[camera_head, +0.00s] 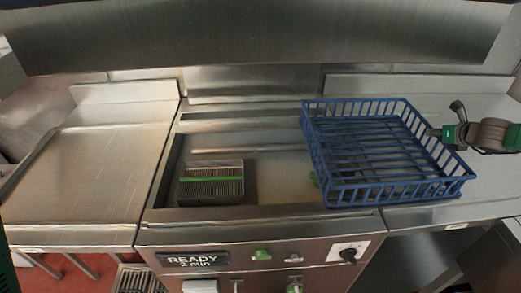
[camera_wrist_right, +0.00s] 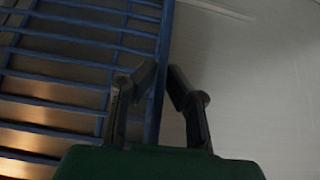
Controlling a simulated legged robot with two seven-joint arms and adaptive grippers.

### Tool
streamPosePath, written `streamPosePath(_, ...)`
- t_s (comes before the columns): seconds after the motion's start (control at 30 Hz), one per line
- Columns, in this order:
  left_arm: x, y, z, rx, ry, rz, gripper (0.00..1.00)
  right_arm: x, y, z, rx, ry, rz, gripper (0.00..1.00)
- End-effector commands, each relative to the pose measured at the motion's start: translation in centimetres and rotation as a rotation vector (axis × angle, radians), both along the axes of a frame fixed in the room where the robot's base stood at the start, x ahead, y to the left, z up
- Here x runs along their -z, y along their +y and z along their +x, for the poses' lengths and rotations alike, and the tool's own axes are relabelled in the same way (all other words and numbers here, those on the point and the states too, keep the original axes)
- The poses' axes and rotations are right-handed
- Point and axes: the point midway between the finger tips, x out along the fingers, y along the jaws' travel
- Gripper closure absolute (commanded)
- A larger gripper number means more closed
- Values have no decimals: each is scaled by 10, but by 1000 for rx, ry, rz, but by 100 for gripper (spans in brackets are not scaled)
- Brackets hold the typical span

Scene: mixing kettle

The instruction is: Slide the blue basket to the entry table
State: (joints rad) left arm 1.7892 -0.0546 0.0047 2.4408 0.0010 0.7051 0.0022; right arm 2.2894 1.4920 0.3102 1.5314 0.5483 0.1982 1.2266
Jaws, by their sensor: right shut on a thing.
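The blue basket (camera_head: 385,155) is an open wire-like crate. In the head view it sits right of centre, over the right part of the kettle basin and partly over the steel table on the right. My right gripper (camera_head: 440,134) comes in from the right and is shut on the basket's right side wall. In the right wrist view the fingers (camera_wrist_right: 162,85) close around the blue rim (camera_wrist_right: 160,70). Steel tables stand on both sides, the left table (camera_head: 90,165) and the right table (camera_head: 470,185); which is the entry table cannot be told. My left gripper is not in view.
The basin (camera_head: 250,185) holds a perforated metal box with a green strip (camera_head: 212,182) at its left. The front panel has a display reading READY (camera_head: 193,260), knobs and a green button. The left table is bare. A steel hood (camera_head: 260,35) hangs above.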

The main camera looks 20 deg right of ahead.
Motion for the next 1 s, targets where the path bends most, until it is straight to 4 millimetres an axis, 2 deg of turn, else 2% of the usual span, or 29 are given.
streamPosePath(0.1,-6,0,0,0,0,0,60,-3,-17,-3,1,-1,-4,100)
streamPosePath(0.57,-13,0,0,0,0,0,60,-2,-72,-17,2,-1,-5,100)
streamPosePath(1.0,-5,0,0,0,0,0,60,0,-126,-30,4,0,-5,100)
